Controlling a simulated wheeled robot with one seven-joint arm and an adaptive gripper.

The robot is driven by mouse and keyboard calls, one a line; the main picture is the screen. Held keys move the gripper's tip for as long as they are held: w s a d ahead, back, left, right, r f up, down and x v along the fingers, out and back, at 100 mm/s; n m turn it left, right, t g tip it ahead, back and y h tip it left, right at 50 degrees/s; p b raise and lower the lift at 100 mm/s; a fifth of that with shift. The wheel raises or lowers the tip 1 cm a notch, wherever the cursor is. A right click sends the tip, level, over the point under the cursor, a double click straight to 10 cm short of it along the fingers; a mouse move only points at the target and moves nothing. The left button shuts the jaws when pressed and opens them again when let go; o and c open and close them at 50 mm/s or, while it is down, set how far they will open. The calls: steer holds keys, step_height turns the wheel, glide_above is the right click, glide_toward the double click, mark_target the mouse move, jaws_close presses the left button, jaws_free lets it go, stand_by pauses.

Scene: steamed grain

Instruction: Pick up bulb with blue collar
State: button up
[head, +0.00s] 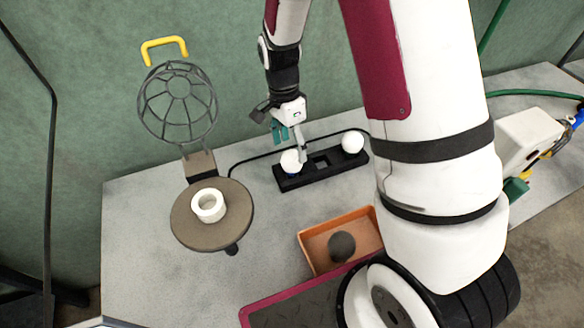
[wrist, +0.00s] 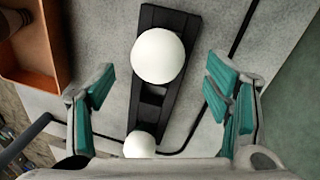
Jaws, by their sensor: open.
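Two round white bulbs stand in a black holder (head: 321,178) on the grey table. The left bulb (head: 291,162) shows a hint of blue at its base, in line with the blue collar. The right bulb (head: 353,142) shows no collar that I can make out. My gripper (head: 291,140) is at the left bulb, its fingers partly overlapping it in the head view. In the wrist view my gripper (wrist: 170,95) is open and empty, with teal pads either side of the holder (wrist: 150,95). A larger bulb (wrist: 158,56) and a smaller bulb (wrist: 139,145) show there, collars hidden.
An orange tray (head: 312,252) with a dark round object (head: 342,246) stands in front of the holder. At left are a round brown base (head: 185,225) with a white ring (head: 208,206) and a wire cage (head: 178,103). A black cable (head: 262,156) runs behind the holder.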

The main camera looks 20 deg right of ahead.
mark_target(292, 167)
steer(key=f, duration=0.2)
steer(key=s+f, duration=0.1)
steer(key=f, duration=0.2)
steer(key=shift+d+p, duration=0.1)
steer(key=shift+p, duration=0.25)
steer(key=c, duration=1.3)
